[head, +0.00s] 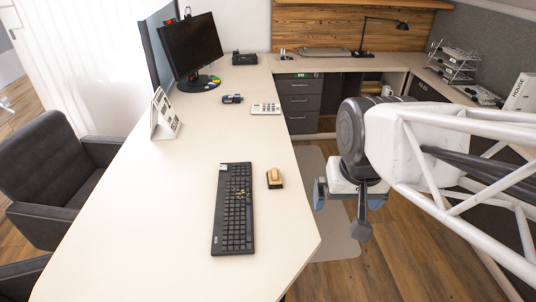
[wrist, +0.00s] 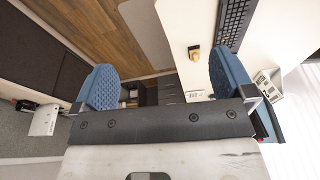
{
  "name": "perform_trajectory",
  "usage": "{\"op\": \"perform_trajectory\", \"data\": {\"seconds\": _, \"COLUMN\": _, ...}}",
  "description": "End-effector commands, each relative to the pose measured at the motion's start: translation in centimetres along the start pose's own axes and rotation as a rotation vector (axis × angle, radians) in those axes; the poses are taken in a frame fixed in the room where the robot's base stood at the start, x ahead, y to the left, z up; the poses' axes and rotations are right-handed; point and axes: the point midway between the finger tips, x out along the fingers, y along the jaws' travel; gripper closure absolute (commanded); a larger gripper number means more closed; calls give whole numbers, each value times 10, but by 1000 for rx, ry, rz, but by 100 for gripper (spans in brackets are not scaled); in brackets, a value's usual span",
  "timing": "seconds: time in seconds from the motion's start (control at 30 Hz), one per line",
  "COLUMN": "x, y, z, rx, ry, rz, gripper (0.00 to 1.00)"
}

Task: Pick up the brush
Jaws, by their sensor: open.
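The brush (head: 275,178), a small block with a tan wooden top and a dark underside, lies on the white desk just right of the keyboard. It also shows in the wrist view (wrist: 194,53), above and left of the right-hand finger. My gripper (head: 348,198) is open and empty, its blue padded fingers spread wide. It hangs beyond the desk's right edge, to the right of the brush and apart from it. In the wrist view the gripper (wrist: 165,80) has nothing between its fingers but distant background.
The black keyboard (head: 234,210) has small tan bits on it. A calculator (head: 266,108), a desk calendar (head: 165,115) and a monitor (head: 191,45) stand farther back. The desk (head: 150,220) is clear left of the keyboard. A drawer unit (head: 300,100) stands beyond the floor gap.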

Motion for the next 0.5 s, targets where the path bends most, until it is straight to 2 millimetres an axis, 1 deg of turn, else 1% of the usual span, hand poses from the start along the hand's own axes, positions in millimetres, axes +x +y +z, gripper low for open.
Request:
{"op": "perform_trajectory", "data": {"seconds": 0.27, "x": 14, "y": -10, "z": -58, "rx": 168, "ry": -29, "rz": 2, "gripper": 0}}
{"op": "perform_trajectory", "data": {"seconds": 0.5, "x": 35, "y": -21, "z": -113, "rx": 336, "ry": -53, "rz": 8, "gripper": 0}}
